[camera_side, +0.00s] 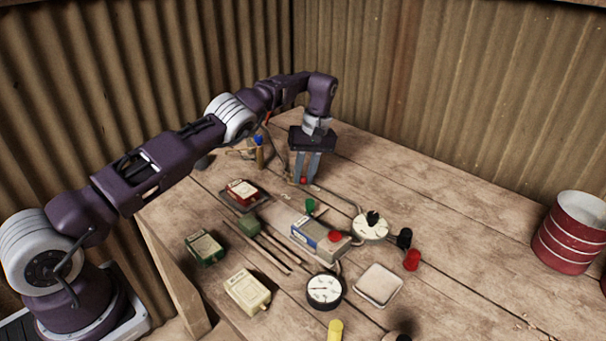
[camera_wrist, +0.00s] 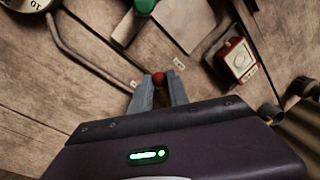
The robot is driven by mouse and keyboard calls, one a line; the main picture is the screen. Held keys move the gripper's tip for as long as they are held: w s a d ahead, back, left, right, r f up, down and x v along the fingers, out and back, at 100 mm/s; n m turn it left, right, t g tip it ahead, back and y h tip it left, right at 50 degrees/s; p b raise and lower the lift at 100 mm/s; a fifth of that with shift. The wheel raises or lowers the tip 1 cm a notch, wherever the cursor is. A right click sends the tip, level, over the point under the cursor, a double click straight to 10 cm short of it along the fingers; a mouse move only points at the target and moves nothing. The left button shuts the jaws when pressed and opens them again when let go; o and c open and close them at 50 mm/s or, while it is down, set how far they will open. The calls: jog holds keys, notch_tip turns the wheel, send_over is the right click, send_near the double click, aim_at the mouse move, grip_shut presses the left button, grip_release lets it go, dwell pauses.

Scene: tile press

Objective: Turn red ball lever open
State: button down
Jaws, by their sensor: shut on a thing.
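The red ball (camera_side: 303,181) of the lever sits low over the wooden table in the side view, at the far middle. It also shows in the wrist view (camera_wrist: 159,78), between the fingertips. My gripper (camera_side: 305,178) points down and is shut on the red ball; in the wrist view its fingers (camera_wrist: 158,84) flank the ball on both sides. The lever's arm and pivot are mostly hidden by my gripper. A green ball (camera_side: 310,205) stands nearer, and it shows at the top of the wrist view (camera_wrist: 145,5).
A bent pipe (camera_side: 343,199) runs beside my gripper towards a white dial (camera_side: 370,225). A red box (camera_side: 242,191) on a dark tray lies to the left. Bottles (camera_side: 259,150) stand behind left. A gauge (camera_side: 323,290) and a grey-blue box (camera_side: 318,238) are nearer.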

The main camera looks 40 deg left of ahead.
dwell(0.4)
jog(key=c, duration=1.3)
grip_release()
